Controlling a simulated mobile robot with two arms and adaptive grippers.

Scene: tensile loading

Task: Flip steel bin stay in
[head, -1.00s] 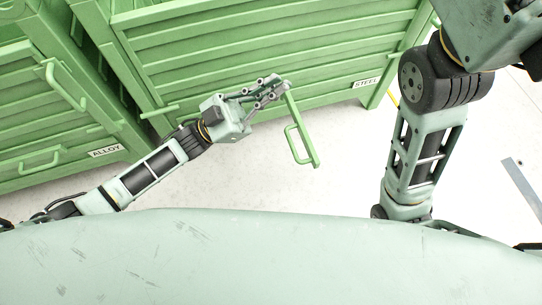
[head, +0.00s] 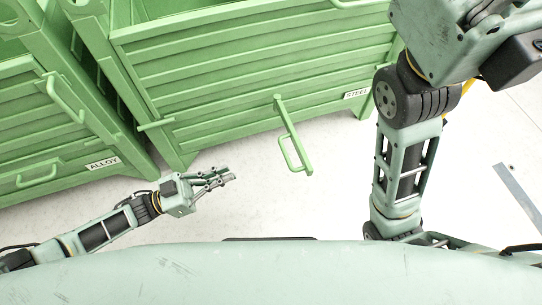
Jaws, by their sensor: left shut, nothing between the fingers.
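The green steel bin (head: 250,75), with a STEEL label (head: 356,93) low on its front, stands at the back centre. Its stay (head: 290,135), a green bar with a loop handle (head: 291,156), sticks out from the lower front of the bin toward me. My left gripper (head: 230,175) is shut and empty, to the left of the loop handle and a little nearer to me, apart from it. My right arm rises at the right; its fingers are not in the picture.
A green alloy bin (head: 40,130) with its ALLOY label (head: 103,163) stands at the left, close beside the steel bin. White floor (head: 330,200) lies clear in front of the bins. A grey strip (head: 520,190) lies on the floor at the right.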

